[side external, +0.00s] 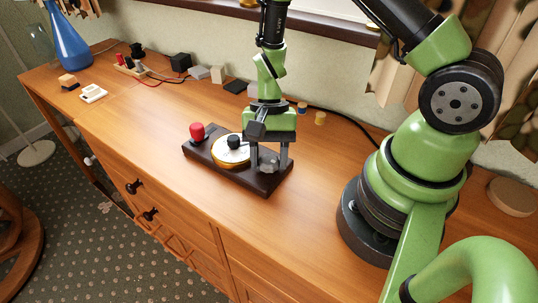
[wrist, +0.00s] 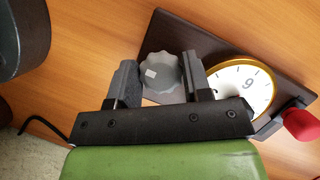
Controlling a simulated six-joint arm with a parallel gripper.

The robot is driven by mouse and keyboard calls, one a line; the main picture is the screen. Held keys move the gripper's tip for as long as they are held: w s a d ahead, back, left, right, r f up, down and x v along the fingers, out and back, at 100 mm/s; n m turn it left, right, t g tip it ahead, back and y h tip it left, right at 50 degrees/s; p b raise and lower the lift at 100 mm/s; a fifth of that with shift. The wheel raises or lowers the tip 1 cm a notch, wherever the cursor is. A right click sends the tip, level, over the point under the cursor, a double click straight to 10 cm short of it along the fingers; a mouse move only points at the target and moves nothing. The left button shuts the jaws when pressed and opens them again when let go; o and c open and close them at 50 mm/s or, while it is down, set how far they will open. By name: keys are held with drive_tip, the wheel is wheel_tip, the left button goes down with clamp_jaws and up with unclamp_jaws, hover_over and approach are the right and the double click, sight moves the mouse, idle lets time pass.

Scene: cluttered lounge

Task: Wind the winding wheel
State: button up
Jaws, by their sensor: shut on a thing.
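A dark wooden base board (side external: 215,166) lies on the wooden cabinet top and carries a brass-rimmed white dial (side external: 223,156) and a red knob (side external: 197,131). The grey, scalloped winding wheel (wrist: 159,73) shows in the wrist view, with a pale square mark on it. My gripper (side external: 269,164) points down over the board's right end, its jaws shut on the wheel. In the wrist view one finger of my gripper (wrist: 160,82) is on each side of the wheel. In the side view the fingers mostly hide the wheel.
Small blocks, dark boxes and cables line the back of the cabinet top, near the wall. A blue flask (side external: 68,40) stands at the far left. Small spools (side external: 320,118) lie behind my gripper. The wood in front of and left of the board is clear.

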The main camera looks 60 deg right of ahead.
drive_tip(key=shift+m, duration=0.3)
drive_tip(key=o, duration=0.9)
drive_tip(key=shift+o, duration=0.2)
